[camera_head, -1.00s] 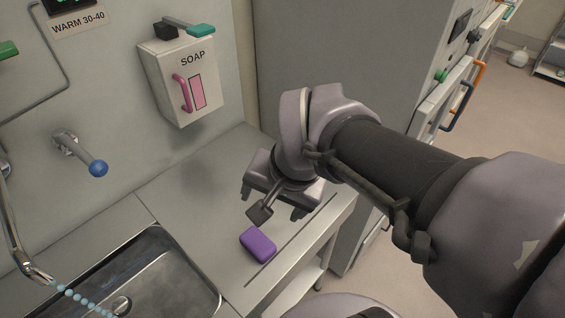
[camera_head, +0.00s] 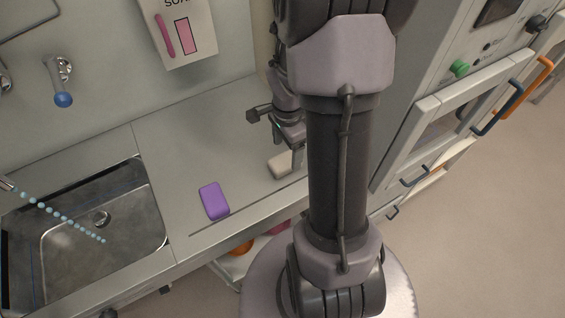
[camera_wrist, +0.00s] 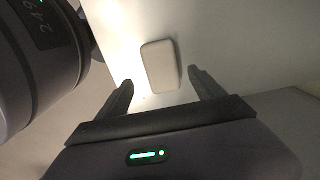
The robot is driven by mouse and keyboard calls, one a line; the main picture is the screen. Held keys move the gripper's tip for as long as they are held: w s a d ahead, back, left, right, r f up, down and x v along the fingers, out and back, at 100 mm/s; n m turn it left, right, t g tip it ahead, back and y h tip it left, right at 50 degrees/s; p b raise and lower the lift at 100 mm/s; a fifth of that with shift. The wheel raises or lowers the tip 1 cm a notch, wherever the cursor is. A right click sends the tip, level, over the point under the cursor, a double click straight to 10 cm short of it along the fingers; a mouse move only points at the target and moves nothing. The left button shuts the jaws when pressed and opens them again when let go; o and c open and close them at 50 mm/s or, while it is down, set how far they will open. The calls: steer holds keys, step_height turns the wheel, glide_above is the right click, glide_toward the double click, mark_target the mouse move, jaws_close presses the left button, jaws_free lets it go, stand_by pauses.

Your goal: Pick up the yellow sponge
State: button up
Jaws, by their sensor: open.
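No clearly yellow sponge shows in these views. A pale, cream-white block (camera_head: 281,167) with rounded edges lies on the counter, partly hidden by my arm and gripper. It shows whole in the wrist view (camera_wrist: 160,66), lying flat on a light surface. My gripper (camera_head: 284,152) is beside and above the block in the head view, partly hidden by my arm. In the wrist view my gripper (camera_wrist: 160,82) is open and empty, with the block ahead between its two fingers, not gripped. A purple sponge-like block (camera_head: 213,201) lies on the counter to the left.
A steel sink (camera_head: 88,250) with a stream of water drops is at left. A soap dispenser (camera_head: 185,38) hangs on the wall. A cabinet with coloured handles (camera_head: 497,108) stands at right. A shelf below the counter holds an orange item (camera_head: 241,248). The counter (camera_head: 190,140) behind the purple block is clear.

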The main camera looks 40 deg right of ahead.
mark_target(286, 160)
steer(key=f+b, duration=0.1)
steer(key=f, duration=0.2)
steer(key=f+b, duration=0.1)
steer(key=f, duration=0.2)
steer(key=shift+w+a, duration=0.1)
steer(key=shift+w, duration=0.1)
steer(key=shift+r, duration=0.1)
